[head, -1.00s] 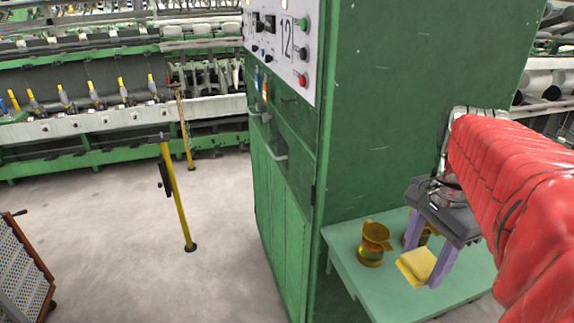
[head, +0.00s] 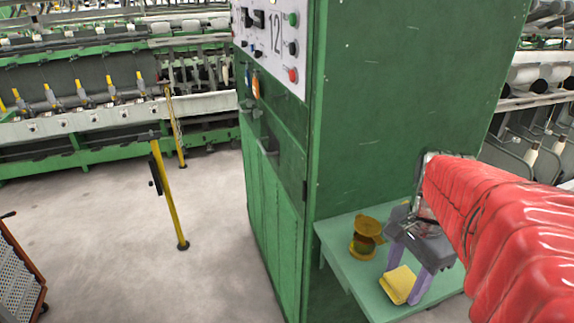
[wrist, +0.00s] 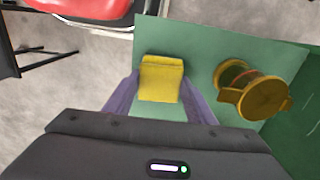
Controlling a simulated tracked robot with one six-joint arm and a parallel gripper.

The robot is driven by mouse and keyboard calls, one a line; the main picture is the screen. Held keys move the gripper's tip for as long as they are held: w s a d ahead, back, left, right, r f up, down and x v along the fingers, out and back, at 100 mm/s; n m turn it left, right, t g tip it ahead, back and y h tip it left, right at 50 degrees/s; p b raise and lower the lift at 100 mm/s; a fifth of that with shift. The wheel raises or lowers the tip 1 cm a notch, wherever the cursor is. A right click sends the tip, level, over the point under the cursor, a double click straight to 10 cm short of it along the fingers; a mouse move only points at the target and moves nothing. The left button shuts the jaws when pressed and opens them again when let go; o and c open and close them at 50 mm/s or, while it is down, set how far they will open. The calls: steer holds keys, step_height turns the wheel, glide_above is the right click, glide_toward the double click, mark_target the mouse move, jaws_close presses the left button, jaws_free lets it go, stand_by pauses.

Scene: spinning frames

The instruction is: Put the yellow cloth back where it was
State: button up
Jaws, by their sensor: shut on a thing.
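The yellow cloth (head: 397,286) is a small folded pad. It sits between the two purple fingers of my gripper (head: 406,284), over the green table near its front edge. In the wrist view, the cloth (wrist: 161,79) fills the space between the fingertips of my gripper (wrist: 160,85), and my gripper is shut on it. I cannot tell whether the cloth touches the tabletop. The green table (head: 338,237) stands against the green cabinet.
The green cabinet (head: 385,110) walls off the back. A yellow post (head: 171,205) stands on open floor at left.

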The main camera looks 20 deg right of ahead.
mark_target(403, 280)
steer(key=shift+f, duration=0.15)
steer(key=o, duration=1)
step_height(403, 280, up, 12)
steer(key=shift+r, duration=0.1)
stand_by(0.3)
stand_by(0.4)
